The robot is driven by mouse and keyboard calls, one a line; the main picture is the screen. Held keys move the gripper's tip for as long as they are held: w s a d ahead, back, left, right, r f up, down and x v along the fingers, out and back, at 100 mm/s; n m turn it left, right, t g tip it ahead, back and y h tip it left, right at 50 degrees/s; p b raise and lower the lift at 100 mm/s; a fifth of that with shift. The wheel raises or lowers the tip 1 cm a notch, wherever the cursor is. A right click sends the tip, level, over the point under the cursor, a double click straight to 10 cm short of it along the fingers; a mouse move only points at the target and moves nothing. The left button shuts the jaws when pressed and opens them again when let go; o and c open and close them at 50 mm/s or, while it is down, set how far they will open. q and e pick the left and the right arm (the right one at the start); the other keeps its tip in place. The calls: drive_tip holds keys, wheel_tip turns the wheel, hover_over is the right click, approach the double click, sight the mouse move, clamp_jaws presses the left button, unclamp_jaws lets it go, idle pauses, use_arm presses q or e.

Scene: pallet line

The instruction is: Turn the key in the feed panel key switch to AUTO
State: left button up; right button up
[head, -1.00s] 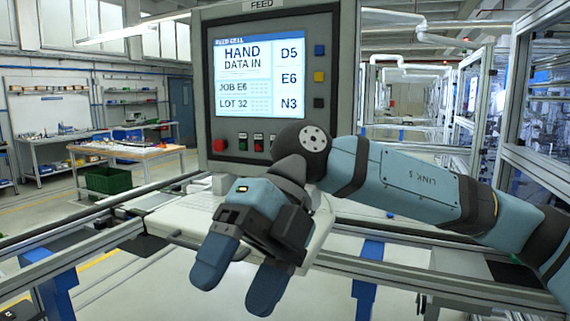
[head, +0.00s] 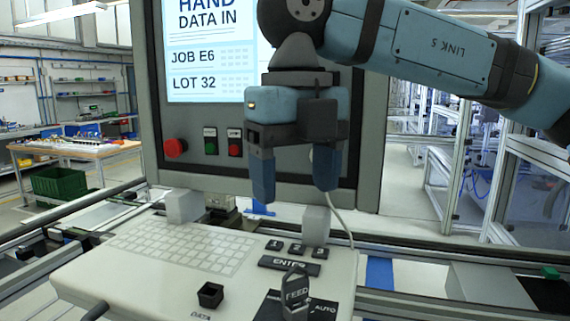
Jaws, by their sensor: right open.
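The grey key (head: 297,288), marked FEED, stands upright in the feed panel key switch (head: 270,309) at the front right of the light keyboard panel (head: 200,290). The switch has a dark plate, with AUTO printed to the right of the key. A label left of the key is too small to read, and the plate's bottom is cut off by the frame. My right gripper (head: 294,183) is open and empty, fingers pointing down, above and behind the key and apart from it. My left gripper is not in view.
Black keys, including ENTER (head: 289,265), lie behind the key. A black square socket (head: 210,295) is to its left. The screen (head: 208,50) reads HAND DATA IN above a red button (head: 176,147). A white cable (head: 342,220) hangs at the right.

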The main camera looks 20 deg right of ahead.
sight(297, 266)
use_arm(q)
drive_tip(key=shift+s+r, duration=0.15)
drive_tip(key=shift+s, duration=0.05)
use_arm(e)
drive_tip(key=f, duration=1.3)
drive_tip(key=shift+s+f, duration=0.1)
drive_tip(key=shift+s, duration=0.3)
